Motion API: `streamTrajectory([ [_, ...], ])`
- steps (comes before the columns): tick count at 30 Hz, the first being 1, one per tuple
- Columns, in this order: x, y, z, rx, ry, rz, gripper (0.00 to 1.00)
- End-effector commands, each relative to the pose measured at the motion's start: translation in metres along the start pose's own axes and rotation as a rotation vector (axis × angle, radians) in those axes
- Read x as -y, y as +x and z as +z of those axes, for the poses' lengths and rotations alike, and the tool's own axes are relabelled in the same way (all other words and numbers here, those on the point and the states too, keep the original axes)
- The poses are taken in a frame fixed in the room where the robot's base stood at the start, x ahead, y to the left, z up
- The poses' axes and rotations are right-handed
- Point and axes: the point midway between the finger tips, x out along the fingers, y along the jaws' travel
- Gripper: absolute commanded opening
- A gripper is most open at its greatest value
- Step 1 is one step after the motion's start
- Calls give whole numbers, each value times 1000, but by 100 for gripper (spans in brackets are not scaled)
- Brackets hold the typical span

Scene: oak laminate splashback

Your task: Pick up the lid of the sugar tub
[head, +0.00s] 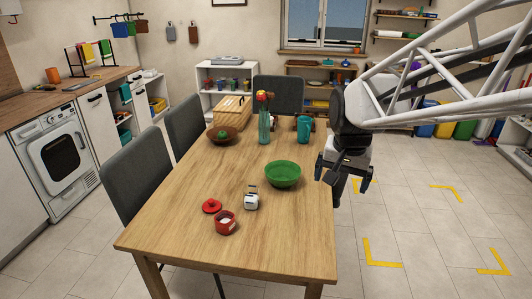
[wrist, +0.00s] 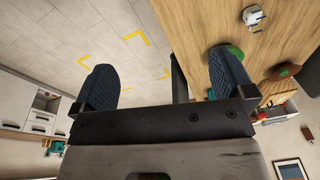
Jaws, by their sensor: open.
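The red lid (head: 211,206) with a small knob lies on the wooden table near its front left. The red sugar tub (head: 225,225) stands just in front and to the right of the lid, uncovered, with white contents. My gripper (head: 343,181) is open and empty, beyond the table's right edge and well to the right of the lid and tub. In the wrist view my gripper (wrist: 158,66) shows both fingers spread, with floor between them. The lid and tub are not seen in the wrist view.
A small white appliance (head: 251,200) stands right of the tub. A green bowl (head: 283,176) is behind it. A glass vase (head: 264,127) with a flower, a teal jug (head: 303,129), a brown bowl (head: 222,136) and a wooden box (head: 232,108) stand farther back. The table's front is clear.

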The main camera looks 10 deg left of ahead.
Motion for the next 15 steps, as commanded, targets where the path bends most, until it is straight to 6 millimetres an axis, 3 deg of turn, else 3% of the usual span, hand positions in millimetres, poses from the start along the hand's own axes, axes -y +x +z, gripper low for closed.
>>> streamTrajectory([
  [15, 118, 55, -78, 45, 108, 7, 100],
])
